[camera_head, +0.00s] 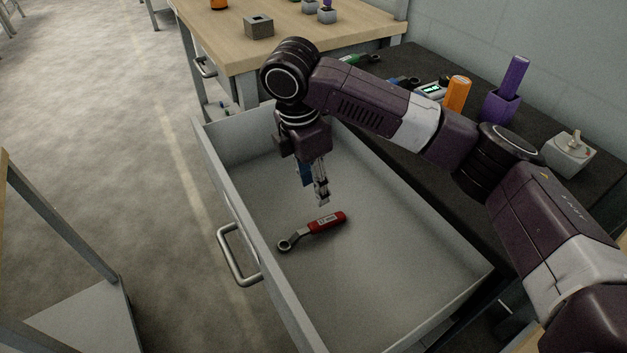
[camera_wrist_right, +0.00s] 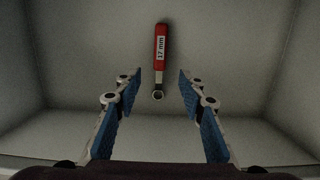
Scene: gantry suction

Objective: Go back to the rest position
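My right gripper (camera_head: 320,196) hangs pointing down over the open drawer (camera_head: 420,292), above its floor. In the right wrist view the right gripper (camera_wrist_right: 158,82) is open, its two blue-padded fingers apart with nothing between them that they touch. A red-handled wrench (camera_head: 314,230) lies on the drawer floor, a little below and in front of the gripper. In the right wrist view the wrench (camera_wrist_right: 161,45) shows a white "17 mm" label and lies clear of the fingers. My left gripper is not in view.
The drawer has a metal handle (camera_head: 240,258) at its front. A dark worktop (camera_head: 430,62) behind it holds an orange object (camera_head: 457,93), a purple holder (camera_head: 503,100) and a grey box (camera_head: 569,153). A wooden table (camera_head: 310,32) stands beyond.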

